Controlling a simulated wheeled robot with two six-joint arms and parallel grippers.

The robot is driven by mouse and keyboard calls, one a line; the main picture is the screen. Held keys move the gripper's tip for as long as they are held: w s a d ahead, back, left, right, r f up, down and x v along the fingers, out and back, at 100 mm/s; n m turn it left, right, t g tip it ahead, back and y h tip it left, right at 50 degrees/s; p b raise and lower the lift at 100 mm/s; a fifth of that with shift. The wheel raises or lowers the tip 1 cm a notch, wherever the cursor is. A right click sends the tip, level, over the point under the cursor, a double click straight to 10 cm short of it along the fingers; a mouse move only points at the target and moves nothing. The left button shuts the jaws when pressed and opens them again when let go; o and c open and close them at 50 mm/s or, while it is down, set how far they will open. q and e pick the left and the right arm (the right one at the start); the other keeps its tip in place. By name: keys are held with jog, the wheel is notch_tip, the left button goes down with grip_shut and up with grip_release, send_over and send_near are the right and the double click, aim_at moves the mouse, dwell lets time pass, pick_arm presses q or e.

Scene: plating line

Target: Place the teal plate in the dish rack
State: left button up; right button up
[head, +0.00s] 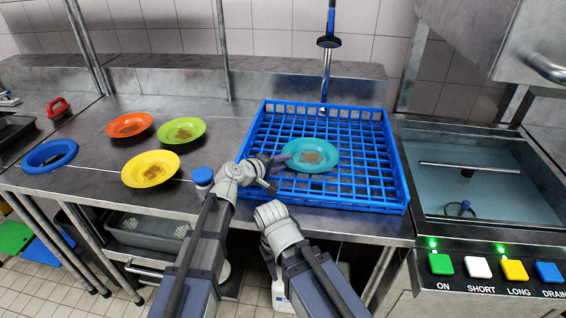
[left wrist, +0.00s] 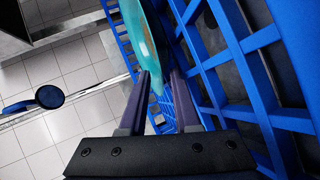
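The teal plate (head: 312,154) is over the blue dish rack (head: 262,125), tilted, with a brown food smear on its face. I cannot tell whether it touches the rack. My left gripper (head: 278,164) is at the plate's left rim. In the left wrist view, the plate (left wrist: 150,40) shows nearly edge-on between the fingertips of my left gripper (left wrist: 160,82), which look closed on its rim. The rack's blue lattice (left wrist: 215,62) is beside them. My right arm comes in at the bottom centre; its fingers do not show.
Orange (head: 129,124), green (head: 181,130), yellow (head: 150,168) and blue (head: 50,155) plates are on the steel counter at left. A blue-topped item (head: 203,176) is near its front edge. A water-filled sink (head: 485,180) is at right.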

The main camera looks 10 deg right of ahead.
pick_arm(q)
jog(key=p+v, duration=0.4)
jog(key=v, duration=0.7)
jog(key=shift+r, duration=0.15)
jog(key=shift+s+a+r, duration=0.1)
jog(key=shift+s+a, duration=0.2)
jog(key=shift+a, duration=0.1)
